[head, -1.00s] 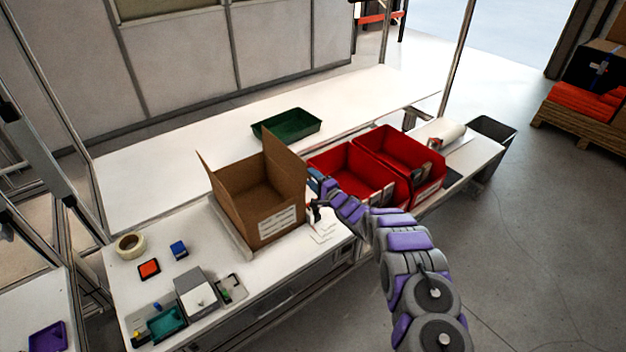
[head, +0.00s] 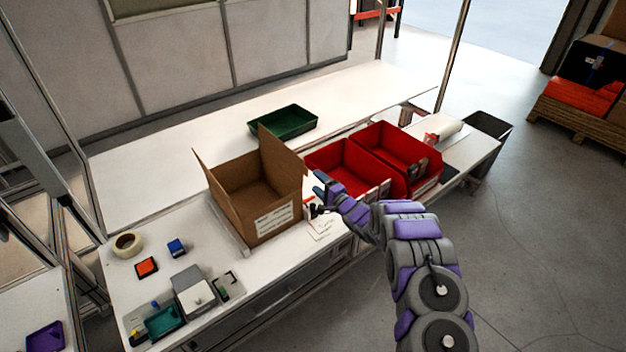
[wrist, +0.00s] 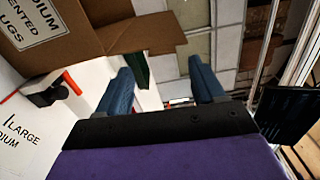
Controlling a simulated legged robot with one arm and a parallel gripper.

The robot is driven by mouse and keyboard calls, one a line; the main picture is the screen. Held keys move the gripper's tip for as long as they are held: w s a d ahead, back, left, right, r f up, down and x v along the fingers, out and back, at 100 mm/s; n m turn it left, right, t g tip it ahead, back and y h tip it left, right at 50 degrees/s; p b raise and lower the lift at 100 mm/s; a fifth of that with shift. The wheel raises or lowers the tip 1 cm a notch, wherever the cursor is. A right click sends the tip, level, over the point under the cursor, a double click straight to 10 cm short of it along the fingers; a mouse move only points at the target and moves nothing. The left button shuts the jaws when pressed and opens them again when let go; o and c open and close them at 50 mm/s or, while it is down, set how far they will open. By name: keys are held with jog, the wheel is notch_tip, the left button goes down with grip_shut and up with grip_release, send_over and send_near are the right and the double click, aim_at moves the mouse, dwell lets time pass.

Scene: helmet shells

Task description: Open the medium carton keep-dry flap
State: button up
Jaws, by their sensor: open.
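The brown cardboard carton (head: 236,204) stands on the white bench in the head view, its top open. One flap (head: 201,168) stands up at its left, and a taller flap (head: 283,158) stands up at its right rear. A white label is on its front. In the wrist view the carton (wrist: 92,22) is at upper left, with part of its label text and a cardboard edge showing. My gripper (wrist: 162,90) is open, its two blue fingers apart with nothing between them. In the head view my gripper (head: 319,186) is just right of the carton.
Two red bins (head: 345,163) stand right of my gripper, and a green tray (head: 283,121) lies behind the carton. A black-and-red item (wrist: 48,92) and printed sheets (wrist: 22,140) are near the carton. A tape roll (head: 127,244) and small items lie at the left.

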jog(key=v, duration=1.2)
jog(key=shift+d+b, duration=0.15)
jog(key=shift+b, duration=0.15)
jog(key=d+r+n+g+h+b, duration=0.3)
jog(key=d+r+h+b, duration=0.15)
jog(key=d+h, duration=0.35)
jog(key=s+d+r+n+g+h+b, duration=0.25)
jog(key=s+r+g+h, duration=0.2)
jog(key=s, duration=0.65)
jog(key=s+a+n+g+b, duration=0.1)
jog(key=s+a+n+g, duration=0.1)
jog(key=s, duration=1.2)
jog(key=s+a+r+n+g+y+b, duration=0.1)
jog(key=s+a+g, duration=0.3)
jog(key=s, duration=1.1)
jog(key=s+a+n+g+y+b, duration=0.1)
jog(key=s+a, duration=0.4)
jog(key=s, duration=0.9)
jog(key=shift+s+r+n+g+b, duration=0.4)
jog(key=shift+n+g+b, duration=0.4)
jog(key=shift+n+g, duration=0.35)
